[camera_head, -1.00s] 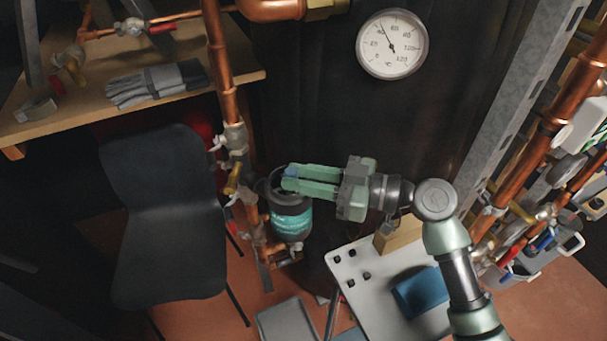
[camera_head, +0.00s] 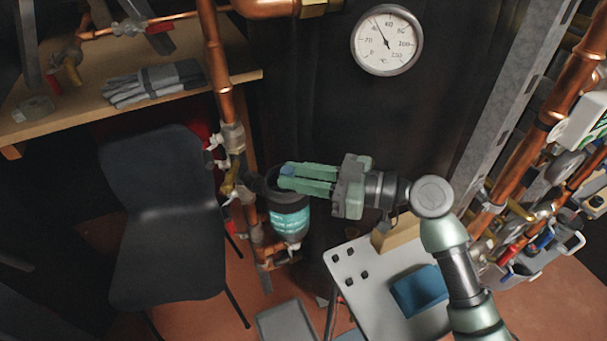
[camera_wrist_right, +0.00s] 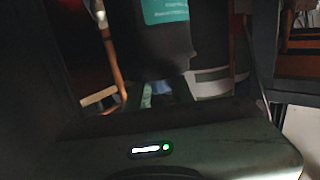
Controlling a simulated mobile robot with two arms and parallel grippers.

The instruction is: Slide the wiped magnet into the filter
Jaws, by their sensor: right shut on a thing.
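The filter (camera_head: 289,222) is a dark canister with a teal label, fixed to the copper pipework left of the middle in the head view. Its label also shows at the top of the right wrist view (camera_wrist_right: 165,12). My right gripper (camera_head: 284,177) reaches in from the right, its green fingers over the filter's top opening. It is shut on a small blue-topped piece (camera_head: 287,170), probably the magnet, mostly hidden by the fingers. I cannot tell how deep it sits in the filter. My left gripper is not in view.
A black chair (camera_head: 165,215) stands left of the filter. A grey trolley top (camera_head: 350,262) with a blue cloth (camera_head: 418,290) lies below my right arm. Gloves (camera_head: 150,83) lie on a wooden shelf (camera_head: 60,115).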

